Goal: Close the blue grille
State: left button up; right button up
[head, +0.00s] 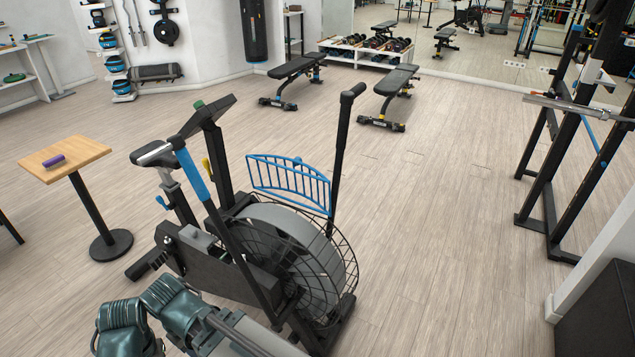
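The blue grille (290,181) is a curved frame with several upright bars. It stands above the round black wire fan cage (327,262) of an exercise bike (215,255), near the middle of the head view. It sticks out to the left from beside the black handle lever (343,150), raised off the cage rather than lying flat on it. Its hinge is too small to make out. The grey fan drum (280,226) shows below it. Neither of my grippers is in view.
A small wooden table (85,153) with a purple roller (54,160) stands at left. A rack (545,190) stands at right. Floor right of the bike is clear. Benches (390,92) are behind.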

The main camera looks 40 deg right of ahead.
aim_at(296, 161)
jog(key=k+l, duration=0.1)
jog(key=l, duration=0.25)
jog(key=k+l, duration=0.1)
jog(key=l, duration=0.25)
jog(key=k+l+u, duration=0.1)
jog(key=l, duration=0.25)
jog(key=k+l, duration=0.1)
jog(key=l, duration=0.25)
jog(key=i+l, duration=0.1)
jog(key=l, duration=0.45)
jog(key=i+l, duration=0.15)
jog(key=l, duration=0.45)
jog(key=i+l+u, duration=0.1)
jog(key=l, duration=0.45)
jog(key=i+l, duration=0.1)
jog(key=l, duration=0.5)
